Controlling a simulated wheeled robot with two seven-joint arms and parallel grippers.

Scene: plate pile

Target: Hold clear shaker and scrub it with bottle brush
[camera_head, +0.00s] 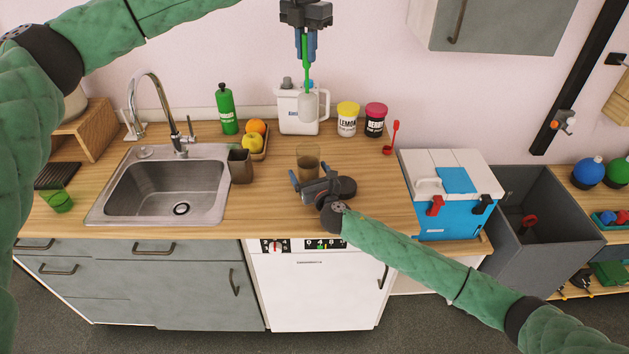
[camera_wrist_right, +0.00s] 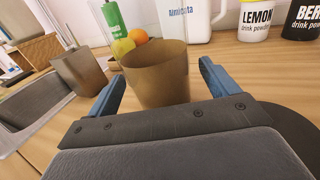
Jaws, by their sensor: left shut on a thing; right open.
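The clear shaker (camera_head: 308,158), a see-through brownish cup, stands upright on the counter. In the right wrist view, the shaker (camera_wrist_right: 156,72) lies straight ahead between the two blue fingers. My right gripper (camera_head: 312,176) is open at its near side; I cannot tell whether the fingers touch it. My left gripper (camera_head: 306,45) is high above the counter, shut on the bottle brush (camera_head: 307,78). The brush hangs straight down by its green handle. Its pale bristle head overlaps the white jug in the picture, above and behind the shaker.
A darker cup (camera_head: 241,165) stands beside the sink (camera_head: 105,205). A fruit tray, green bottle (camera_head: 226,109), white jug (camera_head: 290,111) and two powder tubs (camera_head: 347,120) line the back. A blue-and-white cooler (camera_head: 455,215) stands at right. Counter between shaker and cooler is largely clear.

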